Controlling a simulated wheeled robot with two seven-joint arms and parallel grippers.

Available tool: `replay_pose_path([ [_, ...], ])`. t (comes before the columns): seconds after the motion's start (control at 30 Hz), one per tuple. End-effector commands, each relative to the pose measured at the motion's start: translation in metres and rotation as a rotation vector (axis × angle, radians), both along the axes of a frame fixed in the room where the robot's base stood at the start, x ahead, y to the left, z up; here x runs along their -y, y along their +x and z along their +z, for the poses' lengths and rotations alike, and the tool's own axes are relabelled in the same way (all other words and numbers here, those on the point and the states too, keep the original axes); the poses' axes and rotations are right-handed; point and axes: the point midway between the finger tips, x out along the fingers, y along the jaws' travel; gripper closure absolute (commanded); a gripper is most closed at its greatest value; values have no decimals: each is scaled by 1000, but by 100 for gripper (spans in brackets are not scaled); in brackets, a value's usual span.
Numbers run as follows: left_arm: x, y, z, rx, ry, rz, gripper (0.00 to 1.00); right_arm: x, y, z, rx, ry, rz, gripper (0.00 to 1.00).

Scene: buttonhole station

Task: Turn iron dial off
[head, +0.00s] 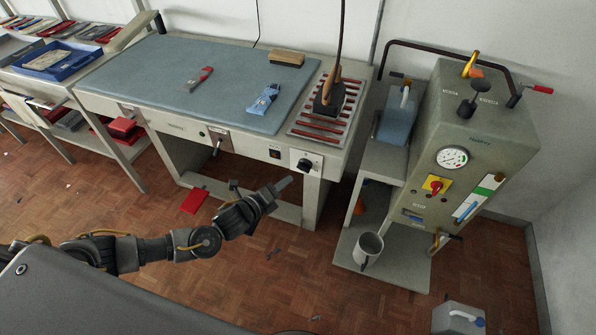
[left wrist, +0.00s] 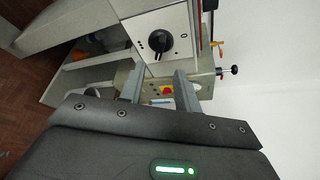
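The iron dial (head: 304,165) is a black knob on a white plate at the right front of the worktable. In the left wrist view the dial (left wrist: 159,42) shows ahead of the fingers, with a "0" mark on the plate to its right. The knob's exact setting is too small to read. The iron (head: 327,97) stands on a slatted rest above the dial. My left gripper (head: 283,184) is in front of and below the dial, apart from it. In the left wrist view its two fingers (left wrist: 159,88) are spread with nothing between them. My right gripper is not in view.
The worktable (head: 185,85) has a blue mat with a brush and small tools. A steam unit (head: 470,140) with a gauge and levers stands at the right. A grey mug (head: 368,248) is on its low shelf.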

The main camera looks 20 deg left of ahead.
Motion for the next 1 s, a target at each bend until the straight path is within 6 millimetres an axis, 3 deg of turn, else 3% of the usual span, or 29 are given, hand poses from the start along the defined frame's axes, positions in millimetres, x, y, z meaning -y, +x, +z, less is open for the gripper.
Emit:
replay_pose_path([
  [0.2,17,39,-6,1,-1,1,67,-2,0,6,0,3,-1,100],
  [0.43,29,66,-13,0,-1,0,67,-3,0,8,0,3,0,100],
  [0.83,32,73,-16,-1,-2,0,67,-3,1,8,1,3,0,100],
  [1.0,32,73,-16,-1,-2,0,87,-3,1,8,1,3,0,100],
])
